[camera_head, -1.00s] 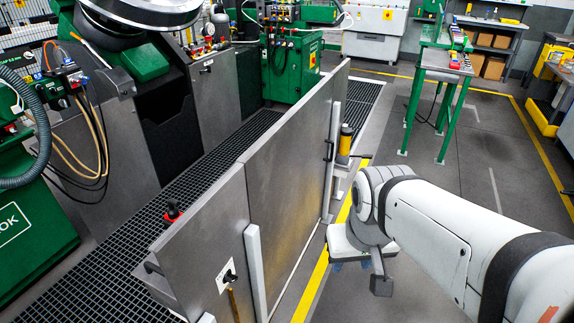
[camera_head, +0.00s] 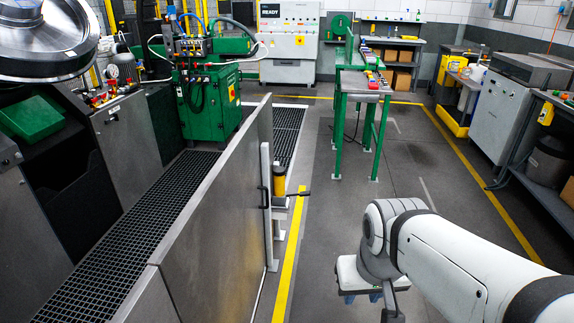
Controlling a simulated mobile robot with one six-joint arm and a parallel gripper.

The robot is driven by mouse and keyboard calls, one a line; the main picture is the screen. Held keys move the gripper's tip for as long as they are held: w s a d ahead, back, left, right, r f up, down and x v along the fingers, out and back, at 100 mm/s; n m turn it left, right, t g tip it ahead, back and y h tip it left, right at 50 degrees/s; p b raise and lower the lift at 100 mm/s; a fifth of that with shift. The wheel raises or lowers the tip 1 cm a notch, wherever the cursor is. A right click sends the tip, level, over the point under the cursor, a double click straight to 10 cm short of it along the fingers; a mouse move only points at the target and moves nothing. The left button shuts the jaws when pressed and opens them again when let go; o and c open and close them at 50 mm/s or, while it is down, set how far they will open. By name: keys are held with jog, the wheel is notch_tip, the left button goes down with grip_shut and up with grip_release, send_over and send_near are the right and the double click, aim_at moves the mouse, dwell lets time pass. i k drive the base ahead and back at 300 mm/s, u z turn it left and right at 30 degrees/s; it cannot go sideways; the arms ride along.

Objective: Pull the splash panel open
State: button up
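The splash panel (camera_head: 225,215) is a tall grey metal sheet standing upright along the grating, left of my arm.
Dark floor grating (camera_head: 125,235) runs behind the panel. A green machine cabinet (camera_head: 205,95) stands beyond it. A green stand (camera_head: 362,90) is at the back. A grey bench (camera_head: 535,150) lines the right. The floor (camera_head: 400,165) right of the yellow line (camera_head: 290,260) is clear.

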aim_at(210, 263)
jog(key=z, duration=0.45)
jog(key=i, duration=1.7)
jog(key=u, duration=0.65)
jog(key=k, duration=0.95)
jog(key=u, duration=0.15)
jog(key=i, duration=0.95)
jog(key=z, duration=0.05)
